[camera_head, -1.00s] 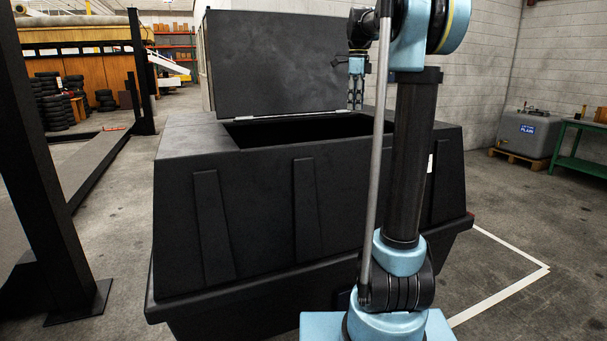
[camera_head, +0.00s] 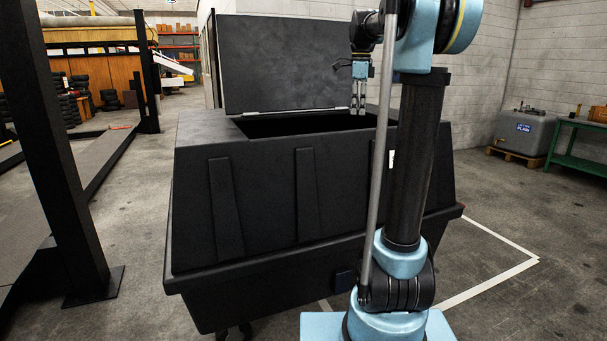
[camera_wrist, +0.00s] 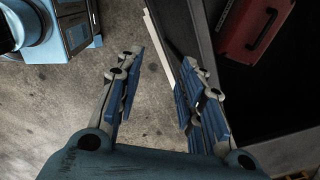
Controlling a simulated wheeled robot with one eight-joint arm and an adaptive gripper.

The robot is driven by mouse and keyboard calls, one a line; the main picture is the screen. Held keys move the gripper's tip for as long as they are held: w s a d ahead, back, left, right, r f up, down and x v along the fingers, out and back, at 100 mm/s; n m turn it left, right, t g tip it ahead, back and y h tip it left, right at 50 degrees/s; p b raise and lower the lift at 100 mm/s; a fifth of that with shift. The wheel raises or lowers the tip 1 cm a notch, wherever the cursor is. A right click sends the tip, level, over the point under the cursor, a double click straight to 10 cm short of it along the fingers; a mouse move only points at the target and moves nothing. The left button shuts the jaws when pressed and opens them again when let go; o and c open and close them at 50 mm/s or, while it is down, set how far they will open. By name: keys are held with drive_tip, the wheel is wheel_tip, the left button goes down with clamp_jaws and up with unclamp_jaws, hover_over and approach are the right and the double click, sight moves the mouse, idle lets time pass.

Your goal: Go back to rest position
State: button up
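The bin's inside is dark in the head view.
A black post (camera_head: 50,150) stands on the left. A grey tank (camera_head: 522,132) on a pallet and a green table (camera_head: 578,142) are at the right wall. White floor lines (camera_head: 490,284) run right of the bin, where the floor is open.

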drive_tip(key=s+f+n+t, duration=0.2)
drive_tip(key=s+f+n, duration=1.8)
drive_tip(key=s+f, duration=1.4)
drive_tip(key=shift+s+n, duration=0.3)
drive_tip(key=shift+s, duration=0.4)
drive_tip(key=shift+f, duration=0.1)
drive_tip(key=shift+w+f, duration=0.2)
drive_tip(key=shift+w, duration=0.25)
